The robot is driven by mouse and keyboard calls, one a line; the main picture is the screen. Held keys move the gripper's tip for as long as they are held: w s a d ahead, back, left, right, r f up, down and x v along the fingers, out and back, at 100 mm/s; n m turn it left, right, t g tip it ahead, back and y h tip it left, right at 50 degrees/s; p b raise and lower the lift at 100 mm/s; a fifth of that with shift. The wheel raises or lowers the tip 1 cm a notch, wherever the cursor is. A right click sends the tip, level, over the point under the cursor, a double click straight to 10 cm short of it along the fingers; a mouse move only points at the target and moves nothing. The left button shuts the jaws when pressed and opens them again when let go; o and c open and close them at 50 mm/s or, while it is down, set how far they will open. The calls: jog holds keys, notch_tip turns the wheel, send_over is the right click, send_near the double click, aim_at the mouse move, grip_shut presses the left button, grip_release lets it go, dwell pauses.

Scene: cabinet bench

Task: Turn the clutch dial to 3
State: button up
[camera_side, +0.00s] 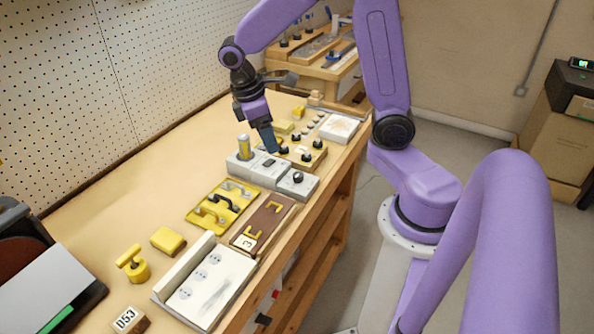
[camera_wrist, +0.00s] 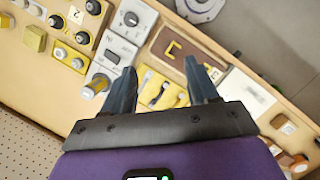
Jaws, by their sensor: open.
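A dark round dial (camera_side: 298,177) sits on a small light grey box at the bench's front edge; it also shows in the wrist view (camera_wrist: 131,19) near the top. I cannot read a clutch label or its setting, so I cannot tell for sure that it is the clutch dial. My gripper (camera_side: 270,147) is above the grey units, up and left of this dial in the side view. In the wrist view my gripper (camera_wrist: 160,68) has its two fingers apart with nothing held between them.
A grey box (camera_side: 250,173) with a yellow-topped post (camera_side: 244,147) stands beside the dial. A board with black knobs (camera_side: 307,157) lies beyond. A yellow handle tray (camera_side: 203,205) and a brown panel (camera_side: 276,207) lie nearer.

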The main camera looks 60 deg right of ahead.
jog(key=w+d+f+m+g, duration=0.2)
jog(key=w+d, duration=0.2)
jog(key=d, duration=0.2)
send_near(299, 174)
jog(key=x, duration=0.8)
jog(key=shift+s+f, duration=0.15)
jog(key=shift+f, duration=0.1)
jog(key=c, duration=1)
